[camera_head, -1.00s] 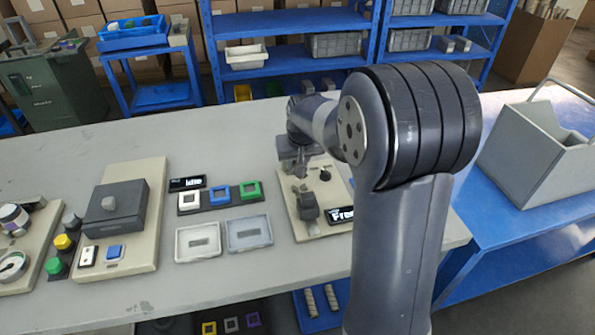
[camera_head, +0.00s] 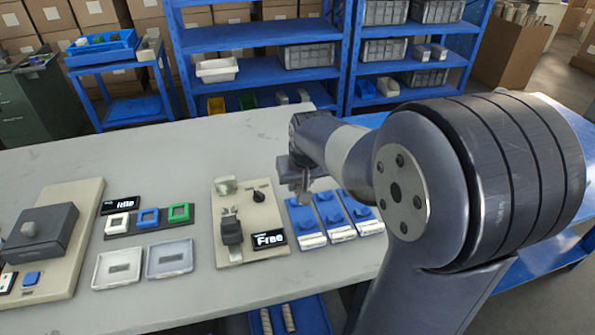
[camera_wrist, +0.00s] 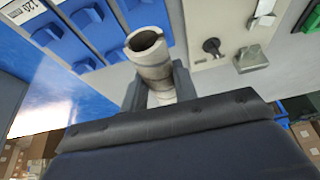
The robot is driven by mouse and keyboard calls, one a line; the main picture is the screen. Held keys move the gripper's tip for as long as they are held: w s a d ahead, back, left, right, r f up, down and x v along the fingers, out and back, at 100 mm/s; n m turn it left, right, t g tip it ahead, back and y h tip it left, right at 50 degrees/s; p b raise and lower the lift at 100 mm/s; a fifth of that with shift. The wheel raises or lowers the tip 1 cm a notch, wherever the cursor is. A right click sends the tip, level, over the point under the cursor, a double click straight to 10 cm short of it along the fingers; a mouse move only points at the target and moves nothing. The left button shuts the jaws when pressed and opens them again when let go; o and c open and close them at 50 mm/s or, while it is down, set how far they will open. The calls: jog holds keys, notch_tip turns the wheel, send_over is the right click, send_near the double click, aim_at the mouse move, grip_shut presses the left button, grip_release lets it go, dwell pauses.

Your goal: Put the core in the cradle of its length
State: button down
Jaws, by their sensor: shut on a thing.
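My gripper (camera_wrist: 158,90) is shut on the core (camera_wrist: 148,54), a pale grey-beige hollow tube with its open end towards the wrist camera. In the head view my gripper (camera_head: 303,186) hangs above the table near the left end of the blue cradles; the core is hard to make out there. Three blue cradles stand side by side with white labels at their front: left (camera_head: 302,218), middle (camera_head: 331,214) and right (camera_head: 360,210). The wrist view shows blue cradles at upper left, one label reading 120 (camera_wrist: 28,10). The core is apart from them.
A beige fixture (camera_head: 240,190) with a clamp, a knob and a "Free" display (camera_head: 268,239) stands left of the cradles. Two shallow trays (camera_head: 118,267) and coloured square frames (camera_head: 148,217) lie further left. A blue bin (camera_head: 262,318) below the table holds more tubes.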

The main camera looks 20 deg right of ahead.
jog(key=shift+s+d+f, duration=0.15)
jog(key=shift+s+d, duration=0.05)
jog(key=shift+d, duration=0.15)
notch_tip(320, 180, down, 8)
jog(key=b, duration=0.6)
jog(key=shift+r, duration=0.25)
jog(key=c, duration=1)
grip_release()
jog(key=shift+c, duration=0.2)
jog(key=p+v, duration=0.1)
jog(key=v, duration=1)
jog(key=shift+p, duration=0.4)
jog(key=shift+f, duration=0.1)
